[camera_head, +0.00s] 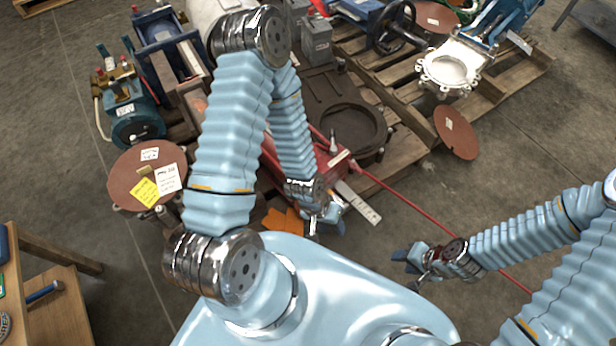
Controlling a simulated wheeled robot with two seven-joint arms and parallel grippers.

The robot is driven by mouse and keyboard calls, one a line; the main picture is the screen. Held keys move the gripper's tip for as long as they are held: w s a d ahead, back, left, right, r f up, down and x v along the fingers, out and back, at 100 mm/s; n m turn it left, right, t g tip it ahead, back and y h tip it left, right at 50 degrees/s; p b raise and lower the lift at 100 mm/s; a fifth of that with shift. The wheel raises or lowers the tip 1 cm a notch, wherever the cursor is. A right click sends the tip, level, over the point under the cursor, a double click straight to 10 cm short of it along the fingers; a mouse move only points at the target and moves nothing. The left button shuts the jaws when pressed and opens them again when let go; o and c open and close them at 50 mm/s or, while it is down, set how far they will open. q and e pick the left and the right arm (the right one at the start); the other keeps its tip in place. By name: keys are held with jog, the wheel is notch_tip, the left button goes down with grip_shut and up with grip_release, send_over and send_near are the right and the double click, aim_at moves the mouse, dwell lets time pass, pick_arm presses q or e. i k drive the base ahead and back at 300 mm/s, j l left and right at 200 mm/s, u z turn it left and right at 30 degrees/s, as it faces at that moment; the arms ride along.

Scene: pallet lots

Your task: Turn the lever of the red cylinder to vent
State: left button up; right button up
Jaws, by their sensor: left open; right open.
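A red cylinder (322,157) lies at the middle of the view, partly hidden behind my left arm. A small upright metal piece shows on its top near a white label; I cannot tell whether this is the lever or how it is set. My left gripper (318,222) is open, at the near end of the red body, beside a pale strip with dark marks (358,203). I cannot tell whether it touches anything. My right gripper (408,262) is open and empty over the bare floor, to the right and well apart from the cylinder.
A thin red bar (405,196) runs from the cylinder down to the right, passing behind my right arm. Wooden pallets (408,150) with machine parts fill the back. A brown disc with tags (128,190) stands left. A wooden bench (50,290) is at lower left. Floor at right is clear.

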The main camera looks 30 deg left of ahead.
aim_at(333, 151)
jog(key=u, duration=0.75)
jog(key=k, duration=0.5)
